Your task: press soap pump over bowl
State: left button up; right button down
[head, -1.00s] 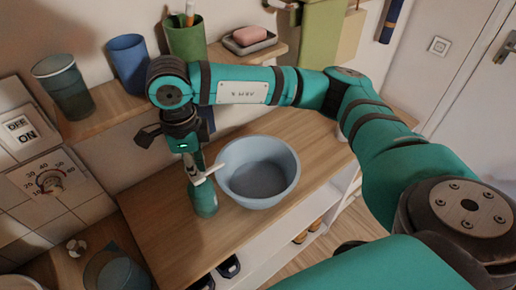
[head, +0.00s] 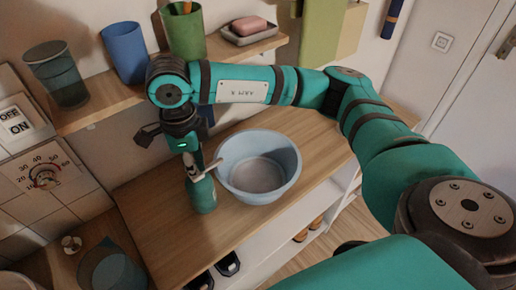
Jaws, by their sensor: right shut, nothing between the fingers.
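A teal soap pump bottle (head: 202,196) stands upright on the wooden counter. Its white nozzle (head: 208,171) points right, to the left rim of a light blue bowl (head: 281,176). The bowl sits just right of the bottle, and its floor looks greyish-brown. My right gripper (head: 194,163) is shut and empty, pointing down directly over the pump's top. It hides the pump head, so I cannot tell whether it touches or how far the pump is pressed. My left gripper is out of view.
A shelf (head: 105,103) behind holds a dark glass (head: 57,76), a blue cup (head: 125,52), a green cup (head: 187,32) and a soap dish (head: 250,36). A switch and dial are on the left wall. The counter (head: 155,225) is clear in front of the bottle.

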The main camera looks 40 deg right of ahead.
jog(key=shift+r+p, duration=0.45)
jog(key=shift+r, duration=1.15)
jog(key=shift+f, duration=0.2)
jog(key=shift+f+b, duration=1.6)
jog(key=shift+b, duration=0.2)
jog(key=shift+r, duration=0.25)
jog(key=shift+r+p, duration=0.7)
jog(key=shift+r, duration=0.85)
jog(key=shift+f, duration=0.2)
